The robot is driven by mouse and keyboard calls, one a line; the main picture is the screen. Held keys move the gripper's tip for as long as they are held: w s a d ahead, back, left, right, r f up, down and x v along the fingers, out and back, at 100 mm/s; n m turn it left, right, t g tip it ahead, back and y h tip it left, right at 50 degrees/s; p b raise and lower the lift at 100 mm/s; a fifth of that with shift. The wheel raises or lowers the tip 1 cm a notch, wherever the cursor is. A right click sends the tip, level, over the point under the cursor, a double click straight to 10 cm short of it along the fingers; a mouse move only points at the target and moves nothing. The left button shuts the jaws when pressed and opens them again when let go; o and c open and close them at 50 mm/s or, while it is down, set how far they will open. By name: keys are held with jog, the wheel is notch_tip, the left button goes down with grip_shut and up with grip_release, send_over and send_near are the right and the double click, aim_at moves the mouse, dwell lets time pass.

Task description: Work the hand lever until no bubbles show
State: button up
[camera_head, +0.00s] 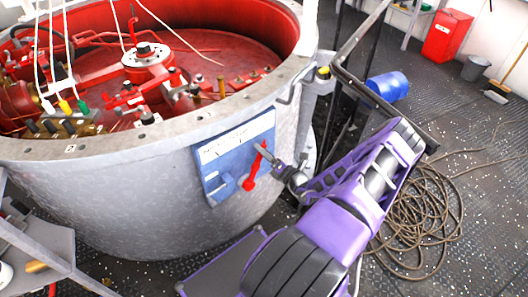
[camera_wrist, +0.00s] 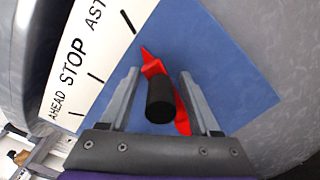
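A red hand lever (camera_head: 252,174) is on a blue panel (camera_head: 214,182) on the side of the grey round tank (camera_head: 100,205). In the wrist view the red lever (camera_wrist: 181,118) has a round black knob (camera_wrist: 160,99) that points toward the camera. My gripper (camera_wrist: 160,73) is open, with one finger on each side of the knob and a gap showing on both sides. In the head view my gripper (camera_head: 268,154) is close to the panel at the lever. A white scale (camera_wrist: 82,62) on the panel reads AHEAD, STOP and AST. I cannot make out any bubbles.
The open tank holds red machinery (camera_head: 148,62) with loose white cables hanging in. A coiled hose (camera_head: 425,215) lies on the deck at right. A blue drum (camera_head: 388,87), a red bin (camera_head: 447,36) and a grey bucket (camera_head: 476,68) stand farther back.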

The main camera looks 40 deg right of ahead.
jog(key=s+p, duration=0.1)
jog(key=s, duration=1.6)
jog(key=shift+s, duration=0.25)
jog(key=shift+a+r, duration=0.1)
